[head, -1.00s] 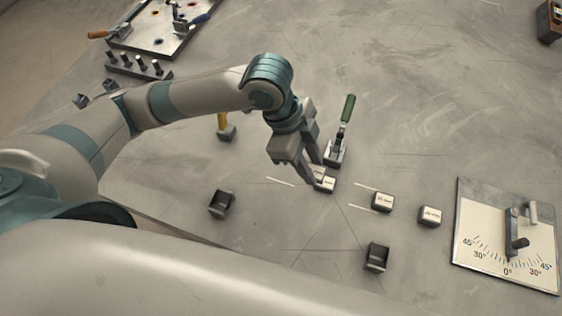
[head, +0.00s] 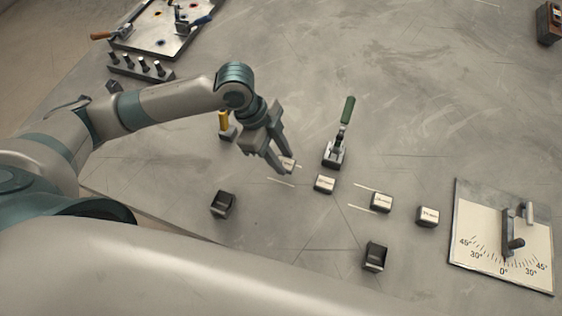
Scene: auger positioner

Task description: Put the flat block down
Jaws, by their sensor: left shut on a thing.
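A small flat block with a light, marked top (head: 289,163) is between the fingertips of my left gripper (head: 281,166). The gripper is shut on it and points down toward the table, just left of the clamp with the green handle. The block is partly hidden by the fingers. I cannot tell whether it touches the table. My right gripper is not in view.
Three similar blocks stand to the right: a near one (head: 325,184), a middle one (head: 382,202) and a far one (head: 428,216). A green-handled clamp (head: 335,153), dark holders (head: 223,204) (head: 375,256) and an angle plate (head: 480,238) stand around. The upper middle is clear.

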